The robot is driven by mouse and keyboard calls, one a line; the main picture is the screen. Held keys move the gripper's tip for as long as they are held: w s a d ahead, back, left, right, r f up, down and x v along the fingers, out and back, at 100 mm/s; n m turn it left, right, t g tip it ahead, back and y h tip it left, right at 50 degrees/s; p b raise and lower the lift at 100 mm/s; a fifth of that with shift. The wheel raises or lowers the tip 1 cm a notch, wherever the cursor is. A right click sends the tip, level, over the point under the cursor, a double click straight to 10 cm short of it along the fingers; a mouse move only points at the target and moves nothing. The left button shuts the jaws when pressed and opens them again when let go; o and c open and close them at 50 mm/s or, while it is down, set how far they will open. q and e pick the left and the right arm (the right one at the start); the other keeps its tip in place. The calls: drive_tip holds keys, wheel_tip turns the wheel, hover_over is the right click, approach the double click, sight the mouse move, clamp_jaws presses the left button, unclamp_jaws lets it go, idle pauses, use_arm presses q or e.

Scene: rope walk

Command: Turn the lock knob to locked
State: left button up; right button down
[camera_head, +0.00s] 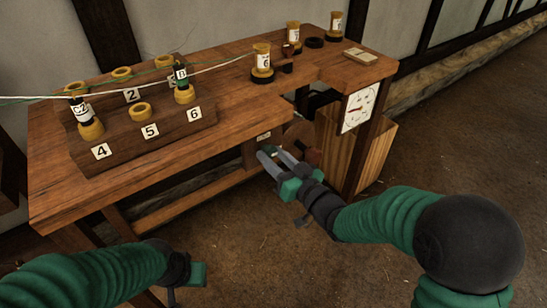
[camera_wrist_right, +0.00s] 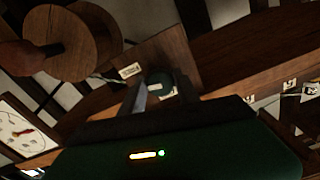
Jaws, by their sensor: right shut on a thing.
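The lock knob (camera_wrist_right: 160,84) is a small dark green round knob with a pale mark, on a wooden panel under the bench in the right wrist view. My right gripper (camera_head: 268,154) is at the bench's front, its fingers closed around the knob. In the head view the fingers mostly hide the knob. A small white label (camera_wrist_right: 130,70) is beside the knob; its writing is too small to read. My left gripper (camera_head: 188,275) is low at the lower left, away from the bench; its fingers do not show clearly.
A wooden reel (camera_wrist_right: 82,42) is close to the knob. A white dial (camera_head: 358,108) hangs at the bench's right end above a wooden bin (camera_head: 372,155). A numbered block (camera_head: 125,160) with bobbins and strung cords stands on the bench (camera_head: 235,105). Floor in front is clear.

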drive_tip(key=n+b, duration=0.2)
drive_tip(key=n, duration=0.3)
drive_tip(key=shift+f, duration=0.2)
drive_tip(key=n+b, duration=0.3)
drive_tip(key=n, duration=0.2)
drive_tip(key=shift+f+n, duration=0.1)
drive_tip(key=shift+n, duration=0.2)
drive_tip(key=n+b, duration=0.4)
drive_tip(key=n, duration=0.1)
drive_tip(key=shift+d+n, duration=0.1)
drive_tip(key=shift+n, duration=0.2)
drive_tip(key=shift+n+b, duration=1.65)
drive_tip(key=shift+n, duration=0.55)
drive_tip(key=c, duration=0.9)
unclamp_jaws()
drive_tip(key=shift+w, duration=0.1)
drive_tip(key=shift+r, duration=0.2)
drive_tip(key=shift+r, duration=0.1)
